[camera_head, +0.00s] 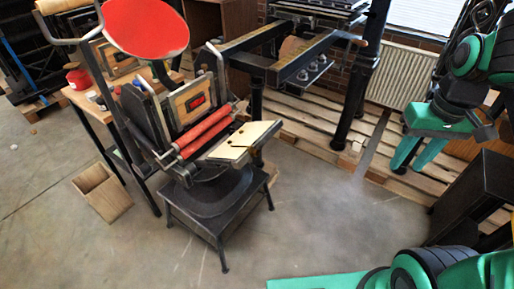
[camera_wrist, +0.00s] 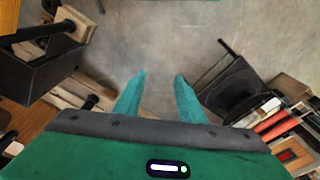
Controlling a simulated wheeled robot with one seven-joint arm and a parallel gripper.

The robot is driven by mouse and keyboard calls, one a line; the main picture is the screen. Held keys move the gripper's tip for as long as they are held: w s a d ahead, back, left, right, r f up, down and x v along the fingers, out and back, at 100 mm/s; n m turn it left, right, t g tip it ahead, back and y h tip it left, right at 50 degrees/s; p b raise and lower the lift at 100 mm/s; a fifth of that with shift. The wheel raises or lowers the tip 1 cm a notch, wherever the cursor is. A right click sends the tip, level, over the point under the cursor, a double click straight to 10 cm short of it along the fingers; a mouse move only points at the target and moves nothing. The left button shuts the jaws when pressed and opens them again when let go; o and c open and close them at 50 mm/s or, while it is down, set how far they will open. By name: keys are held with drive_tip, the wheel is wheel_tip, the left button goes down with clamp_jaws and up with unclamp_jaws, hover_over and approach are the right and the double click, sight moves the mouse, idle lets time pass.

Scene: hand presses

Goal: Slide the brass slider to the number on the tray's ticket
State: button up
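My gripper (camera_head: 404,158) hangs at the right of the head view, green, pointing down, well to the right of a black hand press (camera_head: 158,135). In the wrist view my gripper (camera_wrist: 159,80) has its two fingers apart with only floor between them. The press has a red disc (camera_head: 146,27), two red rollers (camera_head: 207,131) and a pale board (camera_head: 240,141) with small dark marks at its front. In the wrist view the rollers (camera_wrist: 276,124) show at the lower right. I cannot make out a brass slider, a tray or a ticket with a number.
The press stands on a low black stand (camera_head: 220,212). A wooden box (camera_head: 102,193) sits on the floor at left, near a small table (camera_head: 88,103). A larger press frame (camera_head: 285,62) stands on pallets behind. A dark cabinet (camera_head: 474,196) is at right. The middle floor is clear.

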drive_tip(key=w+a+n+t, duration=0.1)
drive_tip(key=w+a+n, duration=0.4)
drive_tip(key=w+a, duration=0.5)
drive_tip(key=n+y, duration=0.3)
drive_tip(key=n, duration=0.4)
approach(257, 151)
drive_tip(key=shift+t, duration=0.4)
drive_tip(key=x, duration=0.6)
drive_tip(key=shift+s+d+f, duration=0.1)
drive_tip(key=shift+s+f, duration=0.25)
drive_tip(key=shift+x, duration=0.9)
drive_tip(key=shift+c, duration=0.6)
